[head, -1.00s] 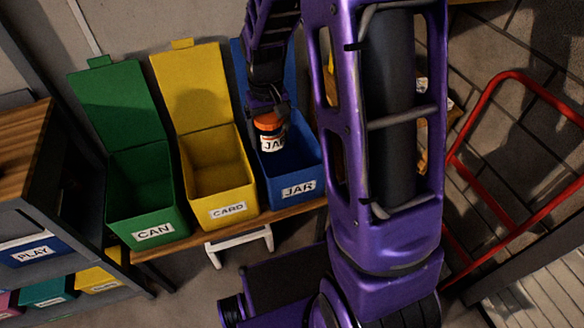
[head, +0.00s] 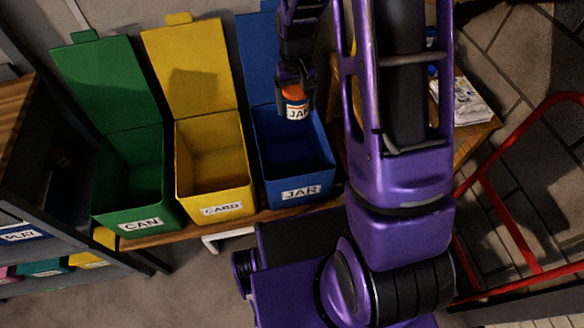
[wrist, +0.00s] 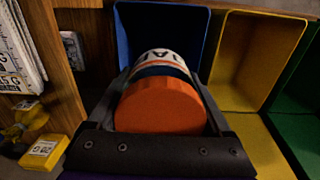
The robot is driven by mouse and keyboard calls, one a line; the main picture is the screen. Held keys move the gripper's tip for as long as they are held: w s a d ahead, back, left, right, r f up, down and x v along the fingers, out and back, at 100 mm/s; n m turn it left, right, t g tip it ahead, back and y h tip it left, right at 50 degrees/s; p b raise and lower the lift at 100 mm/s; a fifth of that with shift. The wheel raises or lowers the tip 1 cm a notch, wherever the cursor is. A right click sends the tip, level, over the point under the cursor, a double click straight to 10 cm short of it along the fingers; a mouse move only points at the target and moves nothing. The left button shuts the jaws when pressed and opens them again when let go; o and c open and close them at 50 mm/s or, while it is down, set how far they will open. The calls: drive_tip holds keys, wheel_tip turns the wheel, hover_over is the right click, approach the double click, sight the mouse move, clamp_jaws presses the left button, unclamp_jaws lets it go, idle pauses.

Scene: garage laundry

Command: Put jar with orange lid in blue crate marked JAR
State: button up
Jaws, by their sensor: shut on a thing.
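The jar with the orange lid (head: 296,101) has a white label reading JAR and hangs in my gripper (head: 294,82). In the wrist view the orange lid (wrist: 160,106) faces the camera, with the gripper's fingers on both sides of the jar. The blue crate (head: 313,166) marked JAR stands open, its lid raised at the back. In the head view the jar overlaps the back part of the crate's opening and appears above it. The wrist view shows the blue crate's inside (wrist: 188,22) beyond the jar.
A yellow crate (head: 222,197) marked CARD and a green crate (head: 136,201) marked CAN stand open left of the blue one on a wooden bench (head: 190,233). A red hand truck frame (head: 507,215) is at right. A wooden table (head: 475,135) holds papers behind my arm.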

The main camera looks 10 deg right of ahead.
drive_tip(key=shift+m, duration=0.7)
drive_tip(key=w+f+b, duration=0.1)
drive_tip(key=f, duration=1.1)
drive_tip(key=f+b, duration=0.2)
drive_tip(key=f, duration=1)
drive_tip(key=w+f+b, duration=0.1)
drive_tip(key=f+b, duration=0.1)
drive_tip(key=f, duration=1.1)
drive_tip(key=shift+w, duration=0.35)
drive_tip(key=shift+f, duration=0.35)
drive_tip(key=o, duration=1.5)
drive_tip(key=shift+c, duration=0.2)
wheel_tip(320, 180, up, 13)
drive_tip(key=p, duration=0.2)
drive_tip(key=shift+f, duration=0.2)
